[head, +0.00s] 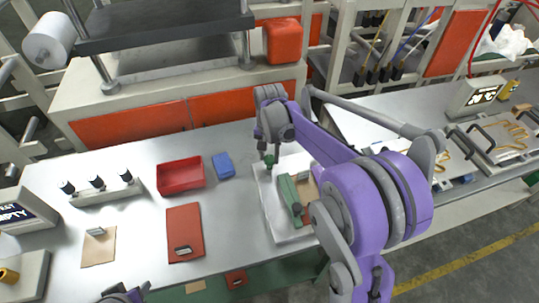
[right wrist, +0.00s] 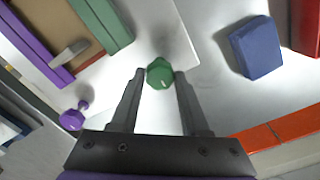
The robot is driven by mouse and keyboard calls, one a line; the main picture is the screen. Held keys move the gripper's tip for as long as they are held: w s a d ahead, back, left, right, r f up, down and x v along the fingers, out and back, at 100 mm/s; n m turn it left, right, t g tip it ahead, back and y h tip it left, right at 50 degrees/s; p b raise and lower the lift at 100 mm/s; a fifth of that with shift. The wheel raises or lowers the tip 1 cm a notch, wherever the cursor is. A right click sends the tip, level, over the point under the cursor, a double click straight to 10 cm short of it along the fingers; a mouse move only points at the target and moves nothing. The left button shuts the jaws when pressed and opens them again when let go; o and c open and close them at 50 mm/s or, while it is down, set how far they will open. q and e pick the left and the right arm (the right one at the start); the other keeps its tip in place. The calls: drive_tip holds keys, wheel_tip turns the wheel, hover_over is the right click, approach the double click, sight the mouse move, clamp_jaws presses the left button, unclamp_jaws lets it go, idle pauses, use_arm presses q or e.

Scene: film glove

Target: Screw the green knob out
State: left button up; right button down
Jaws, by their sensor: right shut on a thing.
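The green knob (right wrist: 159,73) is a small faceted knob between the fingertips of my right gripper (right wrist: 158,76) in the right wrist view. The fingers are shut on it from both sides. In the head view my right gripper (head: 269,153) points down at the far left corner of a white plate (head: 273,210), with the green knob (head: 269,160) just showing at its tips. Whether the knob is seated or lifted cannot be told. Only a dark and purple part of my left gripper (head: 122,294) shows at the bottom edge, its fingers unclear.
A purple knob (right wrist: 72,119) and a frame with a green bar (right wrist: 102,22) are near the gripper. A blue block (head: 223,165) and a red tray (head: 181,176) lie to the left. A red clipboard (head: 185,225) lies nearer.

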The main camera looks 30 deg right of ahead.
drive_tip(key=n+b, duration=0.1)
drive_tip(key=n, duration=0.7)
drive_tip(key=shift+n+b, duration=0.3)
drive_tip(key=n, duration=0.4)
drive_tip(key=shift+n, duration=0.3)
use_arm(q)
drive_tip(key=shift+s+f+b, duration=0.2)
drive_tip(key=shift+s+f, duration=0.1)
drive_tip(key=shift+f, duration=0.55)
drive_tip(key=shift+s+f+b, duration=0.2)
drive_tip(key=shift+s+f, duration=0.1)
drive_tip(key=shift+f, duration=0.55)
use_arm(e)
drive_tip(key=shift+n, duration=1.9)
drive_tip(key=shift+c, duration=1.9)
unclamp_jaws()
